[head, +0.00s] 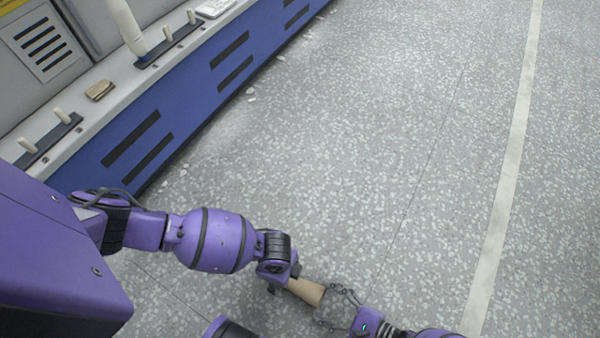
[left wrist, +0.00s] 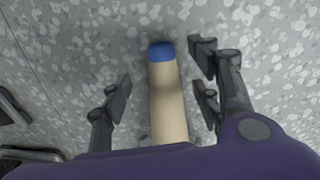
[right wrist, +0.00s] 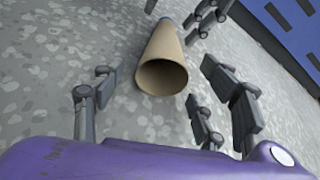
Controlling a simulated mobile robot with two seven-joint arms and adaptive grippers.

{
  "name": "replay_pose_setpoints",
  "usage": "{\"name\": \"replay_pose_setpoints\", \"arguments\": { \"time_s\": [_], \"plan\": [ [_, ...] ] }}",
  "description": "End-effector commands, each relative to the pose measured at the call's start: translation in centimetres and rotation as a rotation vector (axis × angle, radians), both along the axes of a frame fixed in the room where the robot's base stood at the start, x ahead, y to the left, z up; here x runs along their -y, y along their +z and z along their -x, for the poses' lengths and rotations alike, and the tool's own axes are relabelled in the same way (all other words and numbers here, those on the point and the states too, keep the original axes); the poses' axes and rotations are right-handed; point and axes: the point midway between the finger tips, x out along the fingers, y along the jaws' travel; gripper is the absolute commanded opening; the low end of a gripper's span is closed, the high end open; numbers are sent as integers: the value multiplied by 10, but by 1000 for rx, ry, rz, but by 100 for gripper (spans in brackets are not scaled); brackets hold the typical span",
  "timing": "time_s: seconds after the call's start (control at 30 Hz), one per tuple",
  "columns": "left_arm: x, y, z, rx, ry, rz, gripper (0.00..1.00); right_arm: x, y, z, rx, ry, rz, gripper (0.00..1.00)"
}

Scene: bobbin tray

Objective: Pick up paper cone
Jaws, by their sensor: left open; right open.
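The paper cone (head: 306,291) is tan with a blue narrow tip, best seen in the left wrist view (left wrist: 168,105). Its open wide end faces the camera in the right wrist view (right wrist: 163,50). My left gripper (left wrist: 163,78) is open, with its fingers on either side of the cone and gaps showing. In the head view its fingers are mostly hidden by my wrist. My right gripper (head: 327,305) is open by the cone's wide end, its fingers apart and empty. I cannot tell whether the cone touches the floor.
A blue machine (head: 185,120) with a pale ledge runs along the upper left. The ledge carries white pegs, a brown block (head: 100,90) and a tall white cone (head: 126,28). Speckled floor (head: 400,130) lies clear to the right, with a pale stripe (head: 512,150).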

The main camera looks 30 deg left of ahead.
Motion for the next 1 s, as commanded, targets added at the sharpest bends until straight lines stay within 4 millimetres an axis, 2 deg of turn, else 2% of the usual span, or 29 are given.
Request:
{"name": "replay_pose_setpoints", "arguments": {
  "time_s": [0.2,0.57,0.9,1.0],
  "plan": [
    [0,-22,1,-1,0,-1,57,-20,-9,-1,-1,-1,1,66],
    [0,-26,1,0,-1,0,57,-24,-10,-2,-2,-1,1,66],
    [0,-26,1,0,0,0,14,-23,-10,-2,-1,-1,1,23],
    [0,-26,1,1,0,0,4,-23,-10,-1,-1,0,1,13]
  ]
}}
